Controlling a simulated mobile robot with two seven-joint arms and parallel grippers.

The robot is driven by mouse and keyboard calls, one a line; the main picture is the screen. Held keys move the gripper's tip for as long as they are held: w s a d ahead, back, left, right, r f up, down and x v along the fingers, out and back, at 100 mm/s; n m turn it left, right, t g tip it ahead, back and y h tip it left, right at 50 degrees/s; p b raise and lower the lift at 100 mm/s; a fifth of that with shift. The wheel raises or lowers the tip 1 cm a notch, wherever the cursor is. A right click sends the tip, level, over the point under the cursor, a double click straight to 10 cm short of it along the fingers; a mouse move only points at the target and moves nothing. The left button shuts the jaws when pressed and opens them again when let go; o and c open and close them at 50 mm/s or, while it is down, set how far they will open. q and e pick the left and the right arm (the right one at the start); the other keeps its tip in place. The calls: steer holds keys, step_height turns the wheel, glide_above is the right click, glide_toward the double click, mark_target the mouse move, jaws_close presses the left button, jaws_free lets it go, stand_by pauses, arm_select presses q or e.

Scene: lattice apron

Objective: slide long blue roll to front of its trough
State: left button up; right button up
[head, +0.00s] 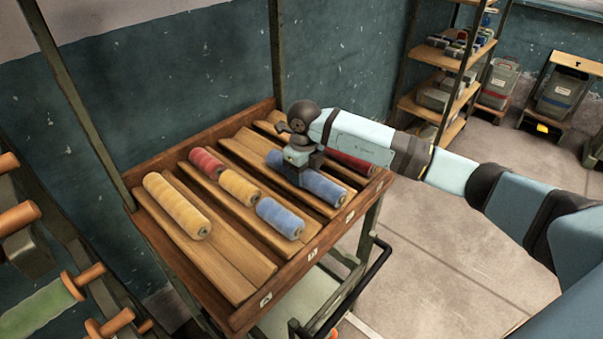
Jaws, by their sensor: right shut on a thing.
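The long blue roll (325,188) lies in a sloped wooden trough of the rack (172,238), right of the middle. My right gripper (297,173) reaches down from above and is shut around the roll's middle. Blue shows on both sides of the jaws. The roll's front end is near the labelled front rail (313,255); I cannot tell whether they touch. My left gripper is out of view.
In the trough to the left lie a short blue roll (280,217), a short yellow roll (239,187) and a red roll (206,163). A long yellow roll (177,206) lies farther left. Another red roll (351,162) lies right of my gripper. Rack posts (277,50) rise behind.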

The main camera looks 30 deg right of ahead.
steer(key=shift+w, duration=0.1)
steer(key=o, duration=1.1)
steer(key=shift+f, duration=0.1)
steer(key=shift+o, duration=0.2)
step_height(320, 180, up, 14)
steer(key=shift+b, duration=0.35)
